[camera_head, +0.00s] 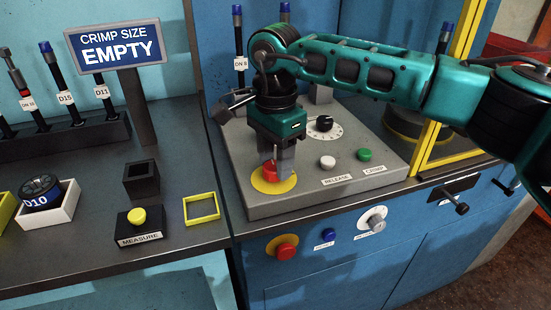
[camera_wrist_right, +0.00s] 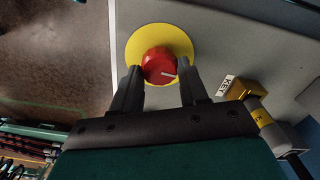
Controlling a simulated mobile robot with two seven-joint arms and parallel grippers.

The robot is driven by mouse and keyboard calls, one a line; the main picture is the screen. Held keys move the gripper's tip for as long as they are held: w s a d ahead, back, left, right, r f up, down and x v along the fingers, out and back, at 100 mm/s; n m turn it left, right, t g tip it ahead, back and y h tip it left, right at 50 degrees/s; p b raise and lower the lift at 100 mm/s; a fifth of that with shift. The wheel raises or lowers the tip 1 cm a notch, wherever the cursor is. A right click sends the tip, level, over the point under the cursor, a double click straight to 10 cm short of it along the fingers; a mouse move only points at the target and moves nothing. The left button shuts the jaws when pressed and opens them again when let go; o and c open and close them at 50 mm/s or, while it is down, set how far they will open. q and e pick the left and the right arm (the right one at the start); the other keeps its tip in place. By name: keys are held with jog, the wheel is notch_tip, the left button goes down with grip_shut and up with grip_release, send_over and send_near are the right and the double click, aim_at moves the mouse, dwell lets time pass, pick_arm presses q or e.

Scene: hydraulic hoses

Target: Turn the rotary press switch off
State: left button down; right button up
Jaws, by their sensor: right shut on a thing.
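The red knob (camera_head: 270,170) stands on a round yellow plate (camera_head: 263,185) on the grey sloped top of the press panel (camera_head: 300,197). In the wrist view the fingers (camera_wrist_right: 160,77) flank the knob. My left gripper is not in view.
The panel top also has a black dial (camera_head: 324,123), a white release button (camera_head: 328,161) and a green crimp button (camera_head: 365,154). The front face has a red knob (camera_head: 286,251), a blue button (camera_head: 328,235) and a white round switch (camera_head: 372,219). A yellow frame (camera_head: 433,145) stands at right.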

aim_at(275, 165)
jog(key=shift+n, duration=0.6)
jog(key=o, duration=1.1)
jog(key=shift+c, duration=0.2)
jog(key=shift+r, duration=0.15)
pick_arm(q)
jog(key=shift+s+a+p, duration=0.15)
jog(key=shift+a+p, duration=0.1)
jog(key=shift+p, duration=0.25)
pick_arm(e)
notch_tip(275, 165, up, 13)
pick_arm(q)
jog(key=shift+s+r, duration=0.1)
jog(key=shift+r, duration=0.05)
pick_arm(e)
jog(key=shift+s+f, duration=0.1)
jog(key=shift+f, duration=0.1)
